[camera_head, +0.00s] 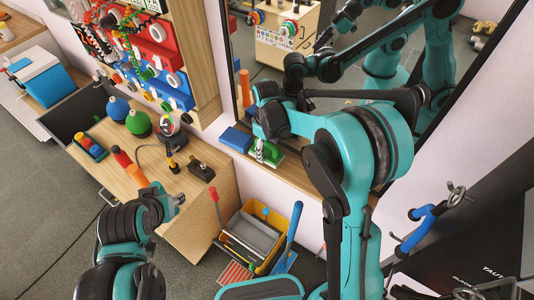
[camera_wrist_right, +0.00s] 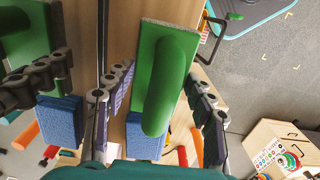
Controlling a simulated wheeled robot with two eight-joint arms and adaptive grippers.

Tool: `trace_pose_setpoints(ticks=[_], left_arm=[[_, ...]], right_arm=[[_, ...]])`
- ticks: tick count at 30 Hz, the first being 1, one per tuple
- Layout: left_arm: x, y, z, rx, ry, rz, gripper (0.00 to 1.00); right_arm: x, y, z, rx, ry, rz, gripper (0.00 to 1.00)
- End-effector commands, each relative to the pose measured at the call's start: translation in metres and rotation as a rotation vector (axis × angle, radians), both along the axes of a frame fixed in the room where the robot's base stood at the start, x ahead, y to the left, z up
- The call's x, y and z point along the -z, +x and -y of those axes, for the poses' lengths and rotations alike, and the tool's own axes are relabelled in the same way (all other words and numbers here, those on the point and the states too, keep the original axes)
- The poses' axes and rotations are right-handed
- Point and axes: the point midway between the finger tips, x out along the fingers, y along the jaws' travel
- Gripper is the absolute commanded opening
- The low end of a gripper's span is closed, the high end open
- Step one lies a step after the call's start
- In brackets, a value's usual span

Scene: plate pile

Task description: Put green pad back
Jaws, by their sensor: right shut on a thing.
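The green pad (camera_wrist_right: 152,100), a flat board with a rounded green handle, is between the two fingers of my right gripper (camera_wrist_right: 160,82) in the right wrist view. The gripper is shut on it. In the head view the green pad (camera_head: 267,153) is at the wooden ledge under the mirror, partly hidden by my right gripper (camera_head: 262,147). I cannot tell whether it touches the ledge. A blue pad (camera_head: 236,139) lies on the ledge just left of it. My left gripper (camera_head: 176,200) is low beside the wooden bench; its jaw opening is unclear.
The mirror (camera_head: 375,60) stands close behind the ledge and reflects my arm. The bench (camera_head: 190,215) holds coloured balls and small tools. A yellow bin (camera_head: 247,235) with tools stands on the floor below.

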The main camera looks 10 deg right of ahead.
Motion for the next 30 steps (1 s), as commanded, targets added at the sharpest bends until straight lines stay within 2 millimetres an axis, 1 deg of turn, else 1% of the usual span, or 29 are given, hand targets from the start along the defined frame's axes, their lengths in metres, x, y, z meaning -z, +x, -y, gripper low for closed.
trace_pose_setpoints(ticks=[1, 3, 12, 13, 14, 15, 25, 28, 30], left_arm=[[0.005, 0.0, 0.0, 0.0, 0.0, 0.0, 0.4], [0.007, 0.0, 0.0, 0.0, 0.0, 0.0, 0.4], [0.007, 0.0, 0.0, 0.0, 0.0, 0.0, 0.4], [0.007, 0.0, 0.0, 0.0, 0.0, 0.0, 0.4], [0.007, 0.0, 0.0, 0.0, 0.0, 0.0, 0.4], [0.007, 0.0, 0.0, 0.0, 0.0, 0.0, 0.4], [0.005, 0.0, 0.0, 0.0, 0.0, 0.0, 0.4], [0.003, 0.0, 0.0, 0.0, 0.0, 0.0, 0.4], [0.0, 0.0, 0.0, 0.0, 0.0, 0.0, 0.4]], right_arm=[[0.011, 0.0, 0.0, 0.0, 0.0, 0.0, 0.32], [0.02, 0.0, 0.0, 0.0, 0.0, 0.0, 0.32], [0.022, 0.0, 0.0, 0.0, 0.0, 0.0, 0.32], [0.022, 0.0, 0.0, 0.0, 0.0, 0.0, 0.57], [0.022, 0.0, 0.0, 0.0, 0.0, 0.0, 0.65], [0.021, 0.0, 0.0, 0.0, 0.0, 0.0, 0.75], [0.02, 0.0, 0.0, 0.0, 0.0, 0.0, 0.75], [0.012, 0.0, 0.0, 0.0, 0.0, 0.0, 0.75], [0.001, 0.0, 0.0, -0.001, 0.0, 0.0, 0.75]])
